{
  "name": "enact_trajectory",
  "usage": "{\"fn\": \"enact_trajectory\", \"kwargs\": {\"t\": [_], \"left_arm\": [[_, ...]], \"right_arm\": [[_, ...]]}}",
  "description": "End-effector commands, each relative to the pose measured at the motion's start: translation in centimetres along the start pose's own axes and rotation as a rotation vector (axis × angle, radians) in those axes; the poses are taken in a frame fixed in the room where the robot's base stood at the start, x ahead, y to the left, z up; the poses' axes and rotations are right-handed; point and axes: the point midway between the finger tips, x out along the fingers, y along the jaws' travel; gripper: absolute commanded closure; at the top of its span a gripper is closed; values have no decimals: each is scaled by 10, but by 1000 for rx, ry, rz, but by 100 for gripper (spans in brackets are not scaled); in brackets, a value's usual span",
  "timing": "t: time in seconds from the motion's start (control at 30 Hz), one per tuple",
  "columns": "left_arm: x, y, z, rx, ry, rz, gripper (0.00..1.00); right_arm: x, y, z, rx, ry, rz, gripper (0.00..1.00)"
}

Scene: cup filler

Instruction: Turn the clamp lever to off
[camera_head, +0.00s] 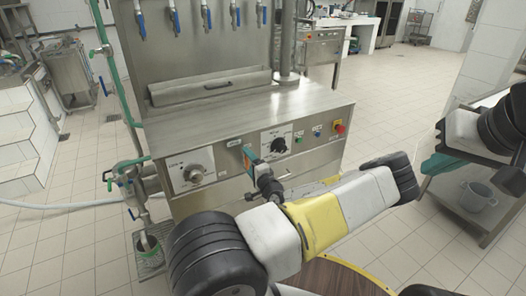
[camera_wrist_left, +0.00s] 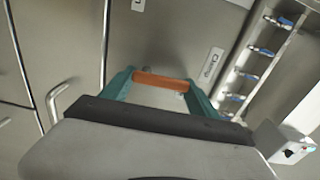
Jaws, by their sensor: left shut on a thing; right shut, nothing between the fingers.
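The clamp lever shows in the left wrist view as an orange-brown bar (camera_wrist_left: 160,80) between my teal fingers. A small label reading "Clamp" (camera_wrist_left: 210,65) is on the steel panel beside it. In the head view my left gripper (camera_head: 248,158) is at the front panel of the steel filler, between the left knob and the dial. It is shut on the lever, whose grip is mostly hidden by the fingers there. The lever's off mark cannot be read. My right gripper (camera_head: 440,166) is shut and empty at the right, far from the panel.
The left knob (camera_head: 194,173) and the black dial (camera_head: 279,146) flank my left gripper. A red button (camera_head: 340,128) is farther right. Several blue taps (camera_head: 174,20) hang above the steel counter (camera_head: 225,110). A round brown table (camera_head: 330,280) is at the front.

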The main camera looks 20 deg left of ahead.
Motion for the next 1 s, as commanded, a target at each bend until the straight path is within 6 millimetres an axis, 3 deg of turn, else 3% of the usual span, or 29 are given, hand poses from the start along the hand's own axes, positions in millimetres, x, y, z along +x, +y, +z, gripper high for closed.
{"fn": "enact_trajectory", "kwargs": {"t": [0.63,0.67,0.73,1.0], "left_arm": [[-1,2,-1,50,1,4,71],[-1,2,-1,50,1,4,25],[-1,2,-1,49,1,3,11],[0,1,-1,46,0,1,9]], "right_arm": [[0,0,0,0,0,0,100],[0,0,0,0,0,0,100],[0,0,0,0,0,0,100],[0,0,0,0,0,0,100]]}}
